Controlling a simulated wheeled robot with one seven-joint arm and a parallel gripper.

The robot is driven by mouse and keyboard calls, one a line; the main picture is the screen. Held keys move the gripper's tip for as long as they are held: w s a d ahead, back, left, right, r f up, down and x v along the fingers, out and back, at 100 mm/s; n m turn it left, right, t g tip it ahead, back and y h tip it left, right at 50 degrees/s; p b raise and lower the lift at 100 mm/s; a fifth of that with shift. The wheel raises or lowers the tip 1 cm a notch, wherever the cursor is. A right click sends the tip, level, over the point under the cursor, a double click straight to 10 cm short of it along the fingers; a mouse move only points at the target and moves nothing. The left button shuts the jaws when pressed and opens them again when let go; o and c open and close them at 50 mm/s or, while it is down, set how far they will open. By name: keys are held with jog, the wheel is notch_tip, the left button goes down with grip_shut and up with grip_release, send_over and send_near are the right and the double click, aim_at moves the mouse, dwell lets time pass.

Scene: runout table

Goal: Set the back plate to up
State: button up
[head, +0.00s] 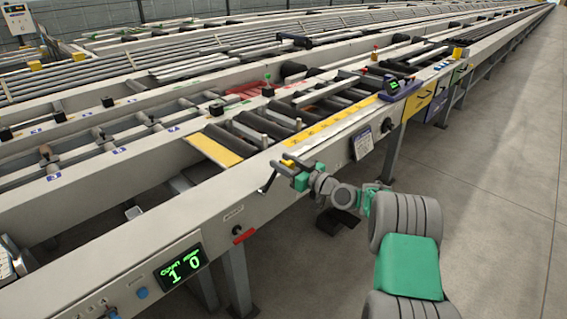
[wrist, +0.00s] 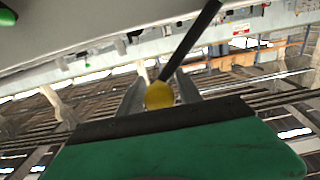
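A lever with a yellow ball knob (wrist: 160,95) and a dark rod (wrist: 190,42) shows in the wrist view. In the head view the rod (head: 266,184) stands at the near side of the runout table, with the yellow knob (head: 288,163) at my fingers. My gripper (head: 284,163) has its fingers either side of the knob, and they look apart, with little room around it. Contact cannot be told. A flat yellow plate (head: 213,149) lies beside the rollers; I cannot tell whether it is the back plate or its position.
The runout table's side beam (head: 215,225) runs beside my arm. It carries a green-lit display (head: 181,266), a blue button (head: 142,293) and a red handle (head: 244,236). A white label card (head: 362,143) hangs farther along. The floor (head: 500,200) to the right is clear.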

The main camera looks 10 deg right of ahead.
jog(key=c, duration=0.8)
jog(key=shift+d, duration=0.1)
grip_shut()
jog(key=shift+d, duration=0.1)
